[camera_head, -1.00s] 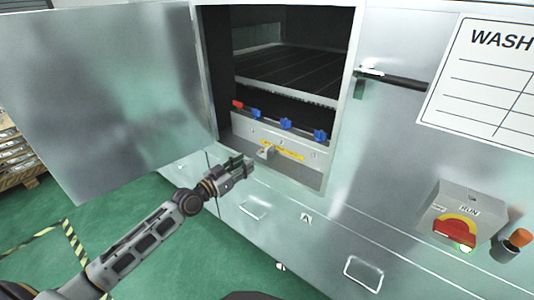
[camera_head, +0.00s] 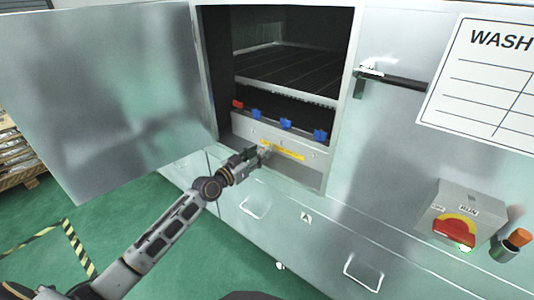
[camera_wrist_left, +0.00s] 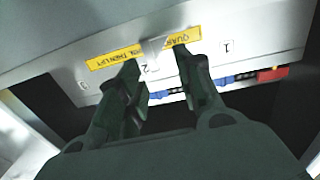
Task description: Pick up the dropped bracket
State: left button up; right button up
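I cannot make out a dropped bracket in either view. My left gripper (camera_head: 260,154) is at the panel below the washer opening. In the left wrist view its two fingers (camera_wrist_left: 157,60) are apart, one on each side of a small pale metal tab (camera_wrist_left: 155,48) that stands out from the panel. I cannot tell whether they touch it. In the head view the gripper partly hides the tab. My right gripper is not in view.
The washer door (camera_head: 100,90) stands open at left. Inside the opening is a dark rack (camera_head: 290,70); blue nozzle-like parts (camera_head: 285,124) and a red one (camera_head: 238,104) line the panel's top (camera_head: 315,150). A switch box (camera_head: 450,222) is at right.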

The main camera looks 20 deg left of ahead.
aim_at(270, 146)
pick_arm(q)
jog(key=shift+w+d, duration=0.3)
jog(key=shift+w, duration=0.3)
jog(key=shift+w+d, duration=0.1)
jog(key=shift+w+d+r, duration=0.2)
jog(key=shift+w+d, duration=0.6)
jog(key=shift+w, duration=0.3)
jog(key=shift+x, duration=1.1)
grip_shut()
